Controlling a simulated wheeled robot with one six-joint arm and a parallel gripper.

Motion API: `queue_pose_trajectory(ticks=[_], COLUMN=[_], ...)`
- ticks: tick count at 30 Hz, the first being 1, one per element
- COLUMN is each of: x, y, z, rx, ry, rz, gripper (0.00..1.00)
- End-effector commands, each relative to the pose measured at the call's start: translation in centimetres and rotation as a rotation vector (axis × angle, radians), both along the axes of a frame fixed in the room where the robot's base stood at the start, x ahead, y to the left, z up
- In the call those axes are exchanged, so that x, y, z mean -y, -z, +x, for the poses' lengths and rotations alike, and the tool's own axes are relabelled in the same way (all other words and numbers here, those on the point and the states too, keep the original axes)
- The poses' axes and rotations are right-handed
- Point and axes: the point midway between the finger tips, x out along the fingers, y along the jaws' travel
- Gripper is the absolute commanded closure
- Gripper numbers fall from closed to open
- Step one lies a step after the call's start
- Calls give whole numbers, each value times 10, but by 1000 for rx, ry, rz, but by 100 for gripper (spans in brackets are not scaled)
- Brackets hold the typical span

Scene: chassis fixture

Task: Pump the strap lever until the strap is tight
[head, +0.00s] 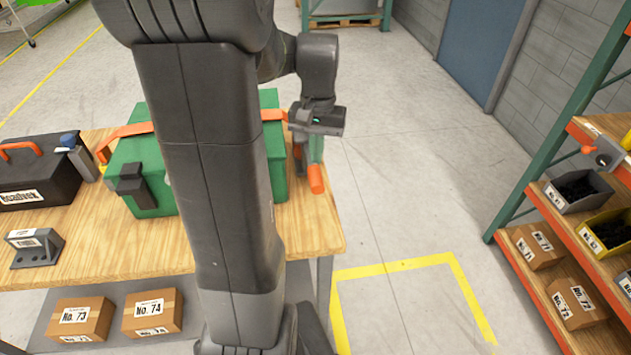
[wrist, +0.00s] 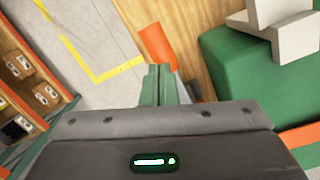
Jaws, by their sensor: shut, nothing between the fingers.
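A green case (head: 141,165) sits on the wooden workbench, partly hidden behind my arm. An orange strap (head: 128,131) runs over it; its tension cannot be told. The strap lever's orange handle (head: 316,179) points down at the case's right side, near the bench's right end. The handle also shows in the wrist view (wrist: 157,45), just beyond my fingertips.
The workbench (head: 312,225) also holds a black toolbox (head: 38,175) and a grey bracket block (head: 36,248) at left. Boxes sit on its lower shelf. A rack with bins (head: 578,190) stands at right. The floor between, with a yellow outline (head: 395,266), is clear.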

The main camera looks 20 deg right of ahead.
Motion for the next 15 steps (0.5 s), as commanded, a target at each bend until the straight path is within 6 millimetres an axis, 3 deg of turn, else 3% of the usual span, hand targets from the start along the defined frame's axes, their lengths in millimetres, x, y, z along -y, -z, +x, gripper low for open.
queue_pose_trajectory(ticks=[1, 6, 15], x=[0, -1, -2], y=[12, 24, 25], z=[-1, -2, -2], rx=[0, 0, 0], ry=[0, 0, 0], rz=[0, 0, 0], gripper=[100, 100, 100])
